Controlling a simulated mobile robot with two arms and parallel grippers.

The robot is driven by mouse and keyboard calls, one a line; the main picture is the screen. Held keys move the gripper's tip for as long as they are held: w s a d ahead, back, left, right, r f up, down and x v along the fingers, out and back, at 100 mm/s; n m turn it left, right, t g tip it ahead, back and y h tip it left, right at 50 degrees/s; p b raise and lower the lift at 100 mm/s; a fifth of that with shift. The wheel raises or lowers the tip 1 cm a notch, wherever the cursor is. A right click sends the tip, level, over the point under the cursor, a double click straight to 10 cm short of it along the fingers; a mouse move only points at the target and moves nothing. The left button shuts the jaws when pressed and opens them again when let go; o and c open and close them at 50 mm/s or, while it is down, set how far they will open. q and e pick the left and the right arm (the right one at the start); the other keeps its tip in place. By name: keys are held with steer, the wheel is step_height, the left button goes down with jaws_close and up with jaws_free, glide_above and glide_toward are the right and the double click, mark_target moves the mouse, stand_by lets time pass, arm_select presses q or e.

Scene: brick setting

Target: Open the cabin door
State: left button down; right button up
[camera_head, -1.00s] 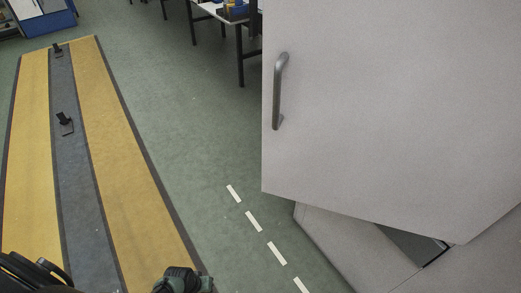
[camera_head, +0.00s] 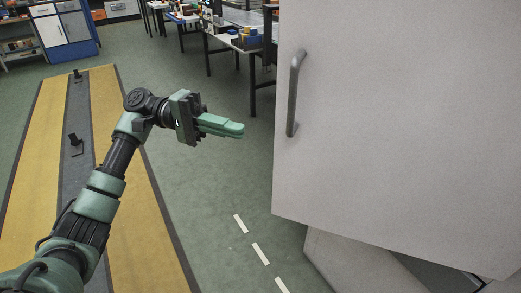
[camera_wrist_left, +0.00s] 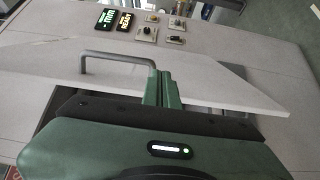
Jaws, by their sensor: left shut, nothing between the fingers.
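The cabin door (camera_head: 400,130) is a large pale grey panel filling the right of the head view. It stands at an angle to the grey cabin body, with a dark gap below its lower edge. Its grey bar handle (camera_head: 294,95) runs upright near the door's left edge. My left gripper (camera_head: 241,130) is shut and empty, left of the handle and apart from it in the head view, fingers pointing right. In the left wrist view, the handle (camera_wrist_left: 118,60) is left of the shut green fingers (camera_wrist_left: 162,76), and the door (camera_wrist_left: 220,90) lies around them. My right gripper is not visible.
A control panel with lit displays (camera_wrist_left: 115,20) and buttons is on the cabin beyond the door. Workbenches (camera_head: 235,42) stand at the back. Green floor (camera_head: 220,185) is clear left of the door, beside a yellow-and-grey floor strip (camera_head: 130,200).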

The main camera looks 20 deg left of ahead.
mark_target(275, 140)
arm_select(q)
steer(key=s+d+p, duration=0.4)
steer(key=d, duration=0.5)
steer(key=shift+s+d+f, duration=0.15)
steer(key=shift+s, duration=0.2)
steer(key=shift+s+d, duration=0.1)
steer(key=shift+s, duration=0.25)
